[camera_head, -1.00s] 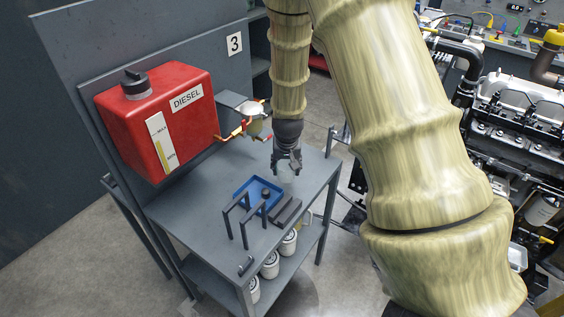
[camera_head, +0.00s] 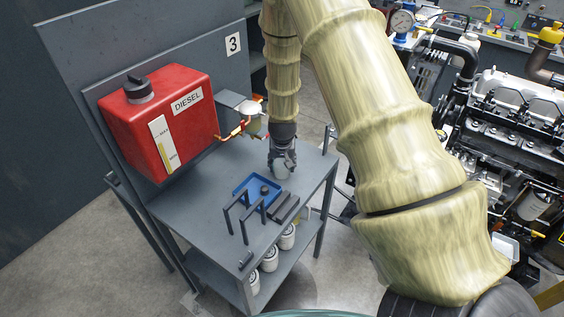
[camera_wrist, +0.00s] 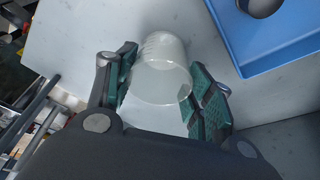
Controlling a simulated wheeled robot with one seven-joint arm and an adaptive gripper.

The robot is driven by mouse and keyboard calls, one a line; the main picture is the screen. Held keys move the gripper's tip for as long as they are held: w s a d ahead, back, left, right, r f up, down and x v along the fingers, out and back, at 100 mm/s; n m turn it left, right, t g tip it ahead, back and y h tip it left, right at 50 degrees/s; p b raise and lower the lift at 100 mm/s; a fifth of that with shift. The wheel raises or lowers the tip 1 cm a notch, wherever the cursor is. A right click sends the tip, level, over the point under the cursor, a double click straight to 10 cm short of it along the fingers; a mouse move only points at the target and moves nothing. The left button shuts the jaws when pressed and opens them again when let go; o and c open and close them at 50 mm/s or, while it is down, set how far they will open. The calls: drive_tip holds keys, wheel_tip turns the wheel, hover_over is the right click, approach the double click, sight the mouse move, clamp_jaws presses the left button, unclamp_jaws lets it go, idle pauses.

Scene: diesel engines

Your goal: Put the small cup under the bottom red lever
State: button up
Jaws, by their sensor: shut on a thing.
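The small cup (camera_wrist: 162,72) is translucent whitish and sits between my gripper's two green-padded fingers in the wrist view. My gripper (camera_wrist: 160,95) is shut on it. In the head view my gripper (camera_head: 282,163) points down over the grey bench, with the pale cup (camera_head: 283,172) between its fingers. The cup is at or close to the bench top; I cannot tell whether it touches. The red levers (camera_head: 235,131) are on brass-coloured pipework right of the red diesel tank (camera_head: 160,122). I cannot clearly tell which lever is the bottom one.
A blue tray (camera_head: 246,183) with a dark round part stands on the bench (camera_head: 190,190), left of my gripper; its corner also shows in the wrist view (camera_wrist: 240,62). Dark upright brackets (camera_head: 240,214) stand in front. The bench under the tank is clear.

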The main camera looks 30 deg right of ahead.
drive_tip(key=shift+f, duration=0.1)
drive_tip(key=o, duration=0.9)
drive_tip(key=shift+c, duration=0.2)
drive_tip(key=shift+r, duration=0.2)
